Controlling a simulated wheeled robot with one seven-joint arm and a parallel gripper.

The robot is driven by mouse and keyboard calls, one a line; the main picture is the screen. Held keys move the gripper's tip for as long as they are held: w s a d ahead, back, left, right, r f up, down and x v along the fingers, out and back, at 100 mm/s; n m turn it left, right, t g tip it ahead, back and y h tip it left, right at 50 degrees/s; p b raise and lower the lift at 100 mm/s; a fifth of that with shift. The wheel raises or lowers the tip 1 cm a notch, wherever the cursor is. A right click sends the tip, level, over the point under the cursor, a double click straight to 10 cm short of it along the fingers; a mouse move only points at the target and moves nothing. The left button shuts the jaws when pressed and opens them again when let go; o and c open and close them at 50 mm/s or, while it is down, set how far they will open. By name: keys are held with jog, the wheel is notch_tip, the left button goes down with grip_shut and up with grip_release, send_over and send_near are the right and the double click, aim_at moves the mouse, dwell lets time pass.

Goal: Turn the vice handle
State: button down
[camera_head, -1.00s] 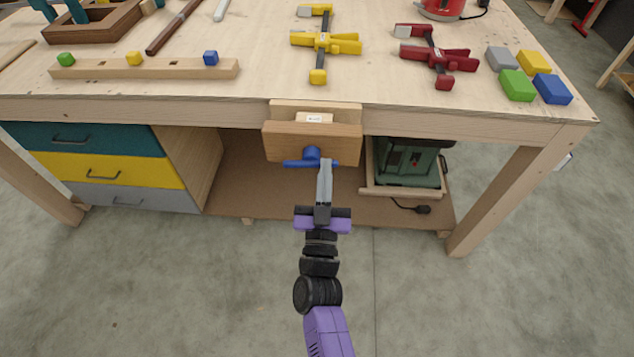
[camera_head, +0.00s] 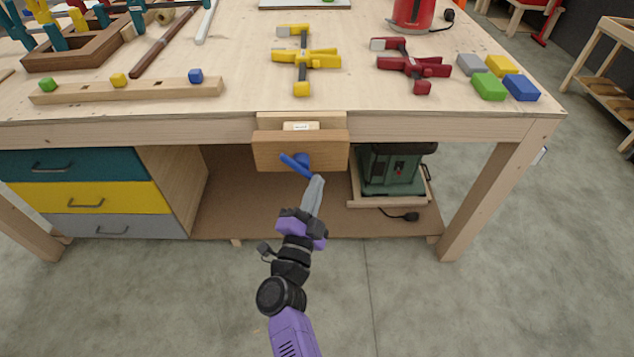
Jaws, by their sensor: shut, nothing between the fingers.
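The wooden vice (camera_head: 325,154) is fixed to the front edge of the workbench, with a small pale label on top. Its blue handle (camera_head: 293,166) sticks out from the front jaw and is tilted, its left end higher than its right. My gripper (camera_head: 318,180) is shut with nothing between its grey fingers. Its tips are just below and right of the handle's lower end. I cannot tell whether they touch it.
The workbench top (camera_head: 365,95) carries a yellow clamp (camera_head: 305,60), a red clamp (camera_head: 412,65), coloured blocks (camera_head: 490,86) and a wooden rail with pegs (camera_head: 130,92). Drawers (camera_head: 88,195) stand below left. A green machine (camera_head: 388,170) sits below right of the vice.

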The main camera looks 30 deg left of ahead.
jog(key=shift+s+a+f+m+g+h+p, duration=0.3)
jog(key=shift+a+m+g+p, duration=0.3)
jog(key=shift+m+p, duration=1.1)
jog(key=shift+s+a+f+m+g+h+p, duration=0.25)
jog(key=shift+a+m+g+p, duration=0.4)
jog(key=shift+m, duration=2.05)
jog(key=shift+s+a+f+m+g+h+p, duration=0.15)
jog(key=shift+s+a+f+m+g+p, duration=0.5)
jog(key=shift+m, duration=1.55)
jog(key=shift+w+d+r+p, duration=0.25)
jog(key=shift+r+p, duration=0.1)
jog(key=shift+p, duration=0.05)
